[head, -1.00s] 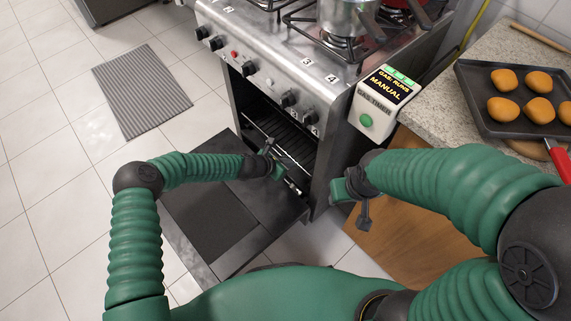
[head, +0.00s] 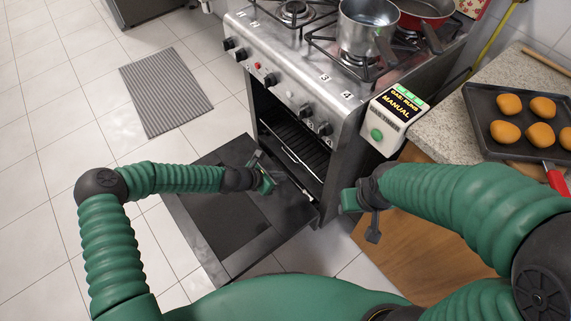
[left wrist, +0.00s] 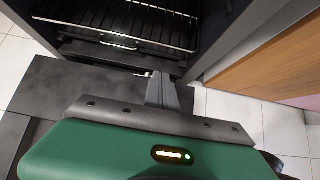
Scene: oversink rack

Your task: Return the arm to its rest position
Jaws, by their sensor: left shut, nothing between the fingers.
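My left arm reaches in from the left in the head view. Its green and black gripper (head: 265,176) is above the lowered oven door (head: 222,212), just outside the oven opening. In the left wrist view the grey fingers (left wrist: 160,88) are together with nothing between them, and they point toward the oven. The wire oven rack (left wrist: 130,22) sits inside the oven; it also shows in the head view (head: 300,147). My right gripper (head: 361,203) is beside the oven, at the right, above the wooden cabinet front; its jaw opening is not clear.
The stove (head: 300,75) carries a steel pot (head: 367,30) and a red pan (head: 424,10). A gas timer (head: 394,120) is at its right corner. A black tray (head: 482,118) with several buns is on the counter. A grey mat (head: 165,90) lies on open floor at left.

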